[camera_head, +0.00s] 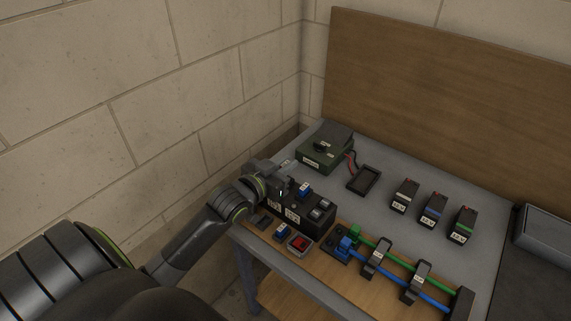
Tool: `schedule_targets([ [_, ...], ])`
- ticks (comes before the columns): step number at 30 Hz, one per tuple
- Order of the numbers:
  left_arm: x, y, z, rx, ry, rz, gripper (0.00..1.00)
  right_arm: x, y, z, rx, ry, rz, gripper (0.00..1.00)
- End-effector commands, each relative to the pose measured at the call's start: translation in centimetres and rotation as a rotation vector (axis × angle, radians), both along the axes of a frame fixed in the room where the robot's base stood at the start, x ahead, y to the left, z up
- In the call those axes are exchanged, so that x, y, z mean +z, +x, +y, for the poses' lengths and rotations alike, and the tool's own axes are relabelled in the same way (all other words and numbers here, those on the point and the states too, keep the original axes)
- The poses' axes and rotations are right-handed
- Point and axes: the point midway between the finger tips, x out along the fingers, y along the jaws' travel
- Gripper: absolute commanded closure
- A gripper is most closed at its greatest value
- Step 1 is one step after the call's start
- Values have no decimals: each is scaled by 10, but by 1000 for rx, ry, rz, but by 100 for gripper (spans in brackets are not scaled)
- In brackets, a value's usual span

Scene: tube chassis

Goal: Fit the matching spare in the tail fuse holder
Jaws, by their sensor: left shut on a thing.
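A black fuse block (316,226) with white labels stands at the left part of the grey table. A blue-topped piece (304,188) sits at its back, and round grey-topped parts (318,212) are at its right end. My left gripper (281,191) reaches in from the left over the block's left end. It is shut on a small part that its own jaws mostly hide. In front of the block lie a blue piece (283,232), a red piece in a light frame (299,243) and a dark piece (262,220). Their printed values are too small to read. My right gripper is out of view.
A green box (322,150) with red and black leads stands behind the block, beside a black tray (364,179). Three labelled black modules (433,210) stand to the right. Blue and green tubes (399,280) run through black clamps along the front. Walls close off the left.

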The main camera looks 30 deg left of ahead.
Motion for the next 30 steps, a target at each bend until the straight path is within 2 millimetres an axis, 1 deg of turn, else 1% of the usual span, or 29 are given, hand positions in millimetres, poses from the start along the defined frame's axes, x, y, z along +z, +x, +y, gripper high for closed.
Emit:
schedule_targets([
  [2, -1, 0, 0, 0, 0, 0, 100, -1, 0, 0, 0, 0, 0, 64],
  [3, -1, 0, 0, 0, 0, 0, 86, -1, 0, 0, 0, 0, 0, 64],
  [5, -1, 0, 0, 0, 0, 0, 79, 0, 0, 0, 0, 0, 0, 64],
  [14, 0, -2, 0, 0, 0, 1, 79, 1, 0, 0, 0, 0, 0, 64],
  [30, 7, -43, 3, 0, 0, 2, 79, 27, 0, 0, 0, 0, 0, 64],
])
